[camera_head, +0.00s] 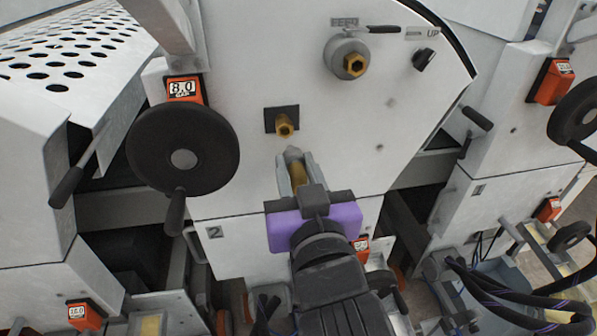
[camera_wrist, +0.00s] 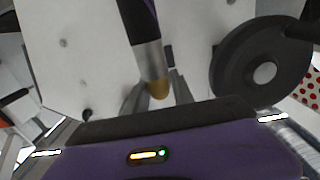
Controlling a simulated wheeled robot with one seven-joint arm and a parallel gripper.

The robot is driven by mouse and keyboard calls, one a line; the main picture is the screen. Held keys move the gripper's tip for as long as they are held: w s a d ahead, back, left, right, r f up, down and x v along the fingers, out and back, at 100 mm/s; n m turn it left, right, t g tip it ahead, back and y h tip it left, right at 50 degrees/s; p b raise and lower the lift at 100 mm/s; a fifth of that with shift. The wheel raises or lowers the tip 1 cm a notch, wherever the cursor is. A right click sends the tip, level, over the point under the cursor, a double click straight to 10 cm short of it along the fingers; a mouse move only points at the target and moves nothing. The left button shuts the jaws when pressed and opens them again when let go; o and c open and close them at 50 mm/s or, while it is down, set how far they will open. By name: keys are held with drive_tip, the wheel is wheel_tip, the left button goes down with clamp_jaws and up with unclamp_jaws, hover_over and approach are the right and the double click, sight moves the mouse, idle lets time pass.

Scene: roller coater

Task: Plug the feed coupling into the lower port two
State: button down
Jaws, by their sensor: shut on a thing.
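My gripper (camera_head: 293,172), with a purple and black body, is shut on the feed coupling (camera_head: 298,176), a brass and silver piece between its grey fingers. In the wrist view the coupling (camera_wrist: 151,62) shows a silver sleeve, a brass end and a dark part running up out of view. The brass lower port (camera_head: 285,126) sits on a black square plate in the white panel, just above the fingertips in the head view. A small gap shows between them; the depth between them is hard to tell.
A black handwheel (camera_head: 183,158) stands out left of the port. The FEED fitting (camera_head: 350,64) with a lever and a black knob (camera_head: 424,60) are higher on the panel. Dark hoses (camera_head: 520,305) lie at lower right. The panel right of the port is mostly clear.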

sight(290, 146)
drive_tip(key=shift+x, duration=2.05)
drive_tip(key=shift+p+x, duration=0.35)
drive_tip(key=shift+x, duration=1)
idle(0.8)
drive_tip(key=c, duration=1)
unclamp_jaws()
drive_tip(key=shift+f, duration=0.1)
drive_tip(key=shift+s+d, duration=0.1)
drive_tip(key=shift+s, duration=0.05)
drive_tip(key=b+v, duration=0.1)
drive_tip(key=v, duration=0.6)
drive_tip(key=shift+s, duration=0.25)
